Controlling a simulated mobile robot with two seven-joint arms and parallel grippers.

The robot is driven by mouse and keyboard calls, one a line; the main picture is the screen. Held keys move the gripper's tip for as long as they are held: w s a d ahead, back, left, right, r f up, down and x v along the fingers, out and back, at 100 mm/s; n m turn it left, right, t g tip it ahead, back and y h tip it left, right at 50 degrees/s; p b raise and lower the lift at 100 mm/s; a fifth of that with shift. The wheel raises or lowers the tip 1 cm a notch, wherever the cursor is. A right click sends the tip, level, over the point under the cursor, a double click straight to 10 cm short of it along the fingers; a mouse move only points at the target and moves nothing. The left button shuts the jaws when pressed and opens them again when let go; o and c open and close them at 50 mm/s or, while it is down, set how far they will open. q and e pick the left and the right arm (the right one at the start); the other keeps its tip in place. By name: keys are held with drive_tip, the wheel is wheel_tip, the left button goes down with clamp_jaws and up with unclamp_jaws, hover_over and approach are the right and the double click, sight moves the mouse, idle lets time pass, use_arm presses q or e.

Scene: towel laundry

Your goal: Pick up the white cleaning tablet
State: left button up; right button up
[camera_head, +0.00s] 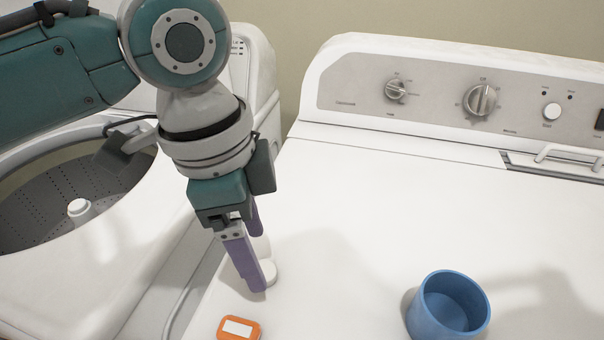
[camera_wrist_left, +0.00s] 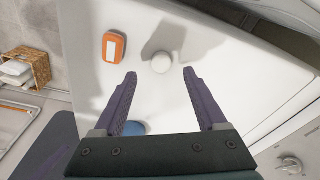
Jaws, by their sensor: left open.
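The white cleaning tablet (camera_head: 268,271) is a small, pale round piece on the white machine top, partly hidden behind my left gripper's near finger in the head view. In the left wrist view the tablet (camera_wrist_left: 161,63) lies just beyond the line between the fingertips, roughly centred, with clear space on both sides. My left gripper (camera_head: 257,262) points down with its purple fingers spread and empty, close to the tablet; its open fingers also show in the wrist view (camera_wrist_left: 159,73). My right gripper is not in view.
An orange box with a white label (camera_head: 238,329) lies near the tablet, also in the wrist view (camera_wrist_left: 114,47). A blue cup (camera_head: 448,306) stands to the right on the machine top (camera_head: 400,215). An open washer drum (camera_head: 60,190) is at left. A control panel (camera_head: 440,95) rises behind.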

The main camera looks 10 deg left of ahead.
use_arm(q)
wheel_tip(320, 180, down, 4)
drive_tip(key=shift+w+d+f+b, duration=0.1)
drive_tip(key=shift+w+d+b, duration=0.05)
drive_tip(key=shift+b, duration=0.15)
clamp_jaws()
idle(0.4)
